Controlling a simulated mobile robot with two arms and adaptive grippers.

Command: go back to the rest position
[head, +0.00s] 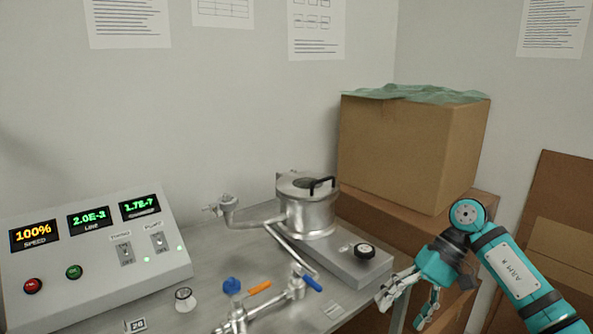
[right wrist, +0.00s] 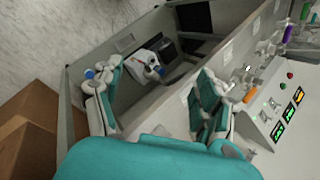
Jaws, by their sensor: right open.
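My right gripper (head: 402,312) is at the lower right of the head view, beside the front right corner of the bench and apart from the metal chamber (head: 308,215). Its teal and grey fingers are spread, with nothing between them. In the right wrist view the gripper (right wrist: 150,88) also shows open and empty, above the bench edge. My left gripper is in neither view.
The control panel (head: 95,260) stands at the left. Valves with a blue knob (head: 232,286) and an orange handle (head: 260,288) are in front of the chamber. Cardboard boxes (head: 410,150) are stacked behind the right arm.

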